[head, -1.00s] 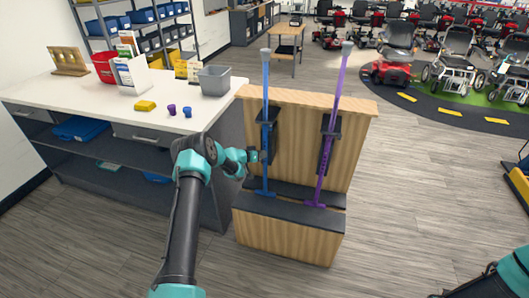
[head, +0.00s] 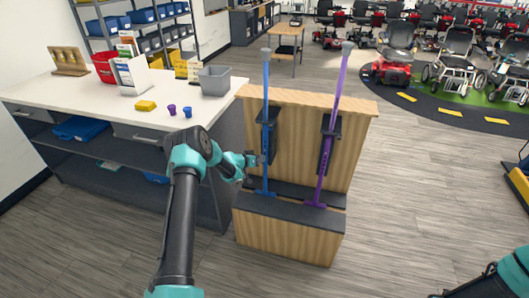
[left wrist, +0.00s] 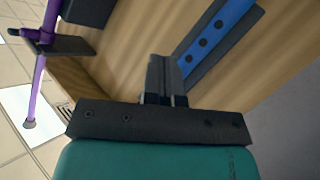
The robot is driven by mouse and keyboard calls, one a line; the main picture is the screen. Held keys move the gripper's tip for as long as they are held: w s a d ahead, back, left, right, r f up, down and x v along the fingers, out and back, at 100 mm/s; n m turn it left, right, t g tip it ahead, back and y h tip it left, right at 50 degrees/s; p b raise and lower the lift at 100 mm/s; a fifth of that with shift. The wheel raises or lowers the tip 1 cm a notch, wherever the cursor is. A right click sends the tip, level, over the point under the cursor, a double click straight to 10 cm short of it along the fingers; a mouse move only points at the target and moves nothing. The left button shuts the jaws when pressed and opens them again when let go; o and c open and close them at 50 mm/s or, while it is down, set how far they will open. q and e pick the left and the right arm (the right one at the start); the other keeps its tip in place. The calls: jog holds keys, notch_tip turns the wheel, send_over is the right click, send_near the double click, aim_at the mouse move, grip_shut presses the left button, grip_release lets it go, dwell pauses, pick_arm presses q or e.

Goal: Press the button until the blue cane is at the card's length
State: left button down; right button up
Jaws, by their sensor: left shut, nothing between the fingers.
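The blue cane (head: 265,85) stands upright on the left side of the wooden stand, held by a black bracket. In the left wrist view the blue cane (left wrist: 222,32) shows as a tube with a row of dark holes. My left gripper (head: 260,160) is shut and empty beside the cane's lower part. I cannot make out the button. A card holder (head: 131,74) stands on the white counter; I cannot read its cards. My right gripper is out of view.
A purple cane (head: 338,90) leans in the right bracket of the wooden stand (head: 300,110).

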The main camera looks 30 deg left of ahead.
pick_arm(q)
jog(key=s, duration=0.3)
jog(key=shift+d, duration=0.4)
jog(key=shift+d, duration=0.1)
dwell(0.8)
jog(key=s+d+f+n+g+y, duration=0.1)
jog(key=s+d+f+g, duration=0.1)
jog(key=s+d+f, duration=0.4)
jog(key=s+d+f+n+g+y, duration=0.1)
jog(key=s+d+f+g, duration=0.15)
jog(key=s+d, duration=0.65)
jog(key=s+d+g, duration=0.3)
jog(key=s+d, duration=0.2)
jog(key=s, duration=0.7)
jog(key=s+d+r+g+y, duration=0.1)
jog(key=s+d+g, duration=0.3)
jog(key=s, duration=0.8)
jog(key=shift+s+d+r, duration=0.3)
jog(key=shift+d, duration=0.5)
